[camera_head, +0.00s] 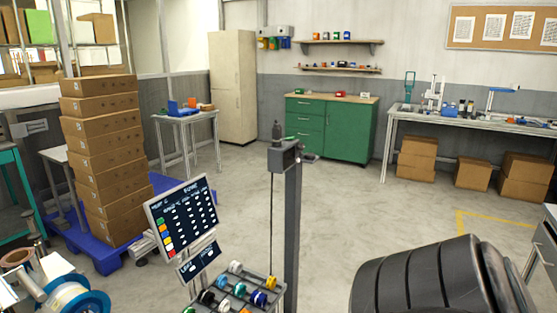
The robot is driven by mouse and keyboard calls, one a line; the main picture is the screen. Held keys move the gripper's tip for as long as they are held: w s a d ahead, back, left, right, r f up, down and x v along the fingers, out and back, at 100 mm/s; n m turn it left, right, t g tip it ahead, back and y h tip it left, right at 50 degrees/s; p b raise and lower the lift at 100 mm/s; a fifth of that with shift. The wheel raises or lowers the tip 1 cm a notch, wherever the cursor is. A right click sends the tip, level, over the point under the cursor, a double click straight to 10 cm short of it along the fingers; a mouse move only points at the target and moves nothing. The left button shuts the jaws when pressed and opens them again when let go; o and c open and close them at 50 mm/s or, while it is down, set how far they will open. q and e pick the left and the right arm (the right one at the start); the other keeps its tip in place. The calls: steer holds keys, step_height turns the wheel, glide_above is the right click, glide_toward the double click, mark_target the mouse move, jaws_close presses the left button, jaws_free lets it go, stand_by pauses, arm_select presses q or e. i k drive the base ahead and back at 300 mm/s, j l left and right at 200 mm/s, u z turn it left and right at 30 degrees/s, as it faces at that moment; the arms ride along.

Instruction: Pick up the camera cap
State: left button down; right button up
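I cannot make out a camera cap in the head view. A grey rack (229,289) at the bottom centre holds several small round pieces in white, blue, yellow, green, orange and black. They are too small to tell whether one is a cap. Neither of my grippers shows in this view.
A dark sign board (183,215) and a grey post (292,230) stand by the rack. A blue-flanged reel (88,302) lies at lower left. Stacked boxes (103,150) stand on a blue pallet (105,255). A green cabinet (350,130) stands behind. The middle floor is clear.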

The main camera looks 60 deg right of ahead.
mark_target(309, 155)
steer(key=z, duration=2.2)
steer(key=u, duration=0.4)
steer(key=i+l+u, duration=0.1)
steer(key=u, duration=0.25)
steer(key=l+u, duration=0.15)
steer(key=u, duration=0.25)
steer(key=l+u, duration=0.15)
steer(key=u, duration=0.2)
steer(key=l+u, duration=0.65)
steer(key=l, duration=0.2)
steer(key=l+u, duration=0.15)
steer(key=l, duration=0.3)
steer(key=k+l+u, duration=0.2)
steer(key=l, duration=0.25)
steer(key=k+l, duration=0.1)
steer(key=l, duration=0.8)
steer(key=k+l+u, duration=0.1)
steer(key=l, duration=0.35)
steer(key=k+l, duration=0.15)
steer(key=l, duration=0.3)
